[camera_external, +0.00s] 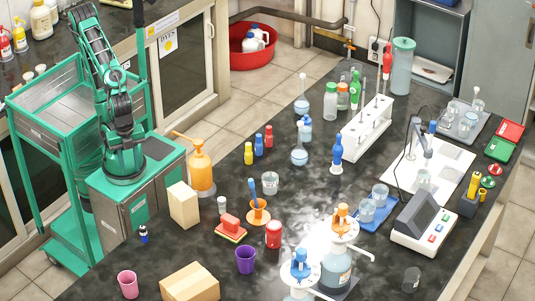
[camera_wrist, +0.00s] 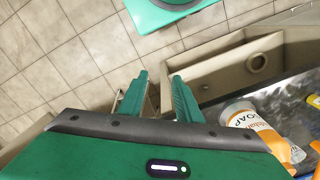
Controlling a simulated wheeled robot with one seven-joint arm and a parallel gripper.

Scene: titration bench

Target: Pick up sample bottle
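No bottle is readably labelled as the sample bottle, so I cannot tell which one it is. In the external view, a pale bottle with a green cap (camera_external: 330,104) and one with an orange cap (camera_external: 343,98) stand upright left of the white rack. Small yellow (camera_external: 249,154), blue (camera_external: 259,146) and red (camera_external: 269,137) bottles stand mid-bench. A small dark bottle (camera_external: 144,235) stands near the left bench edge. My gripper (camera_wrist: 158,92) shows two green fingers apart in the wrist view, with nothing between them, over floor and cabinet. My arm is folded upright, away from these bottles.
An orange pump bottle (camera_external: 201,172) stands at the bench edge closest to my base; a SOAP-labelled bottle (camera_wrist: 258,132) shows at right in the wrist view. Beige blocks (camera_external: 184,206), a red canister (camera_external: 273,235), flasks (camera_external: 300,157) and a white test-tube rack (camera_external: 367,128) crowd the dark bench.

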